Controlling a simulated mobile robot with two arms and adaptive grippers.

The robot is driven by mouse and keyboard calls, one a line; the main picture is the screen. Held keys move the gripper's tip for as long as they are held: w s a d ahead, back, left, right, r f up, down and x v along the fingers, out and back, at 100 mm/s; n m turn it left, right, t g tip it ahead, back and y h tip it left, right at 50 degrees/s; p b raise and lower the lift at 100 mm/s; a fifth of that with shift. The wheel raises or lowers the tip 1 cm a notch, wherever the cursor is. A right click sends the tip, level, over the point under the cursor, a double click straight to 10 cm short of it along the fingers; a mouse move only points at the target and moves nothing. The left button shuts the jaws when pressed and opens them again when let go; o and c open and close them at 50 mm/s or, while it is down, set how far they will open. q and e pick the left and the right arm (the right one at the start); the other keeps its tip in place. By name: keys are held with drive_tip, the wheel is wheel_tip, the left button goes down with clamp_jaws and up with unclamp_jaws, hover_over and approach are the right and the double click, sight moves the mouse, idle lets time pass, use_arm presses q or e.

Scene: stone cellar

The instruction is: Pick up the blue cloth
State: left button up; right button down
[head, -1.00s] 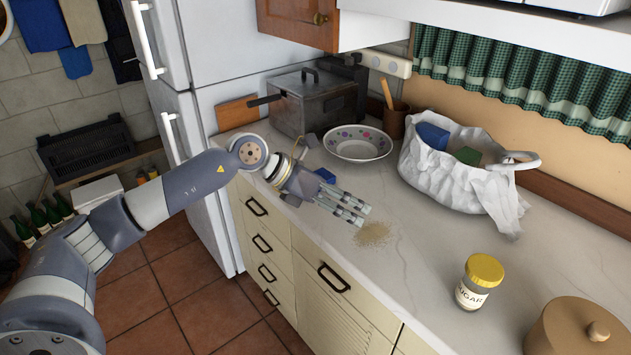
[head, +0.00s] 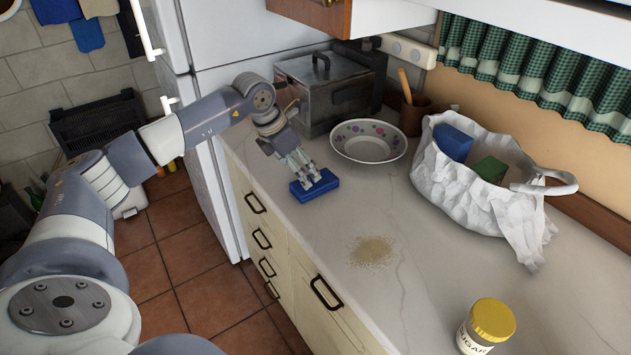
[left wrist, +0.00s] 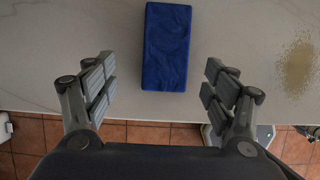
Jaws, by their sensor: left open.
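The blue cloth (head: 316,186) lies folded into a small block on the counter, near its front edge. In the left wrist view the cloth (left wrist: 166,47) is upright in the picture, ahead of and between my spread fingers. My left gripper (head: 300,178) is open, pointing down just above and behind the cloth in the head view. The left wrist view shows the gripper (left wrist: 160,90) with both finger pairs wide apart and nothing between them. The head view does not clearly show whether a finger touches the cloth. My right gripper is not in view.
A patch of crumbs (head: 372,251) lies right of the cloth. A patterned bowl (head: 368,156) and a metal box (head: 325,112) stand behind. A white bag (head: 452,190) and a yellow-lidded sugar jar (head: 490,322) stand further right. The counter between is clear.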

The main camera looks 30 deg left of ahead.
sight(312, 182)
use_arm(q)
drive_tip(key=shift+w+d+f, duration=0.1)
drive_tip(key=shift+w+f, duration=0.05)
drive_tip(key=shift+f, duration=0.25)
drive_tip(key=shift+w+d+f, duration=0.1)
drive_tip(key=shift+w+f, duration=0.1)
drive_tip(key=f, duration=0.1)
drive_tip(key=w+d+f+p, duration=0.1)
drive_tip(key=w+f+p, duration=0.1)
drive_tip(key=shift+d+f, duration=0.35)
drive_tip(key=shift+f, duration=0.05)
drive_tip(key=shift+w+f, duration=0.15)
drive_tip(key=shift+f, duration=0.2)
drive_tip(key=shift+c, duration=0.6)
drive_tip(key=c, duration=0.9)
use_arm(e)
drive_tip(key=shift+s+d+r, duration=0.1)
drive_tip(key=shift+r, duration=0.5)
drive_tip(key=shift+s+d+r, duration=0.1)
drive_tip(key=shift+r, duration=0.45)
